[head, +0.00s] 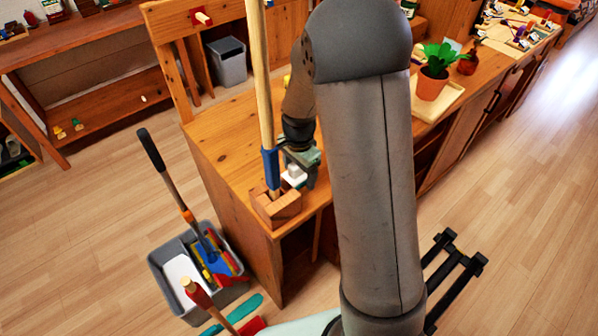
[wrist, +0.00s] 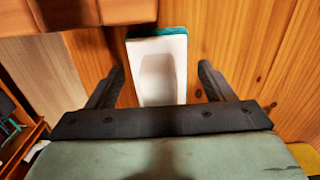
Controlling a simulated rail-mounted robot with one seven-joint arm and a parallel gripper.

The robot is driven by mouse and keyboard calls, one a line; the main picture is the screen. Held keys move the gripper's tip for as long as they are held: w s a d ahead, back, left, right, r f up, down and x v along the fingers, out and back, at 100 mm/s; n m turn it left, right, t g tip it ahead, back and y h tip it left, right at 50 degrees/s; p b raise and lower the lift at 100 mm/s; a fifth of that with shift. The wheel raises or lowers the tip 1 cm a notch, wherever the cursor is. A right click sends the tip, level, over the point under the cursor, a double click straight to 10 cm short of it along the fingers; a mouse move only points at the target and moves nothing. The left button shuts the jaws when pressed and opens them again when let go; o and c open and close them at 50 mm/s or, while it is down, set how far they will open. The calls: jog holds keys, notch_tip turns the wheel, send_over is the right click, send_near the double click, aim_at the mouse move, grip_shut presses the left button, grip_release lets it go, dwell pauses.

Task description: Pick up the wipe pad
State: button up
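A white block with a teal far edge, which appears to be the wipe pad (wrist: 160,58), is over the wooden desk top (wrist: 228,45) in the wrist view. It shows as a small white shape in the head view (head: 294,176). My gripper (wrist: 160,72) is open, with one dark finger on each side of the pad and visible gaps between. Neither finger appears to touch it. The pad's near end is hidden behind the gripper body. In the head view, my arm hides part of the desk around the gripper.
A wooden box (head: 268,209) with a tall, blue-banded wooden pole (head: 262,90) stands close to the gripper at the desk's corner. A grey caddy (head: 166,284) with cleaning tools is on the floor. A potted plant (head: 432,82) stands farther right. The desk left of the arm is mostly clear.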

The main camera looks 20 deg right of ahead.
jog(key=c, duration=0.8)
jog(key=shift+c, duration=0.2)
jog(key=shift+r, duration=0.1)
jog(key=shift+r, duration=0.25)
notch_tip(320, 180, up, 2)
jog(key=shift+r, duration=0.1)
jog(key=s+d+r+b, duration=0.1)
jog(key=s+d+r, duration=0.5)
jog(key=d+r, duration=0.4)
jog(key=shift+s+d, duration=0.35)
jog(key=shift+d, duration=0.85)
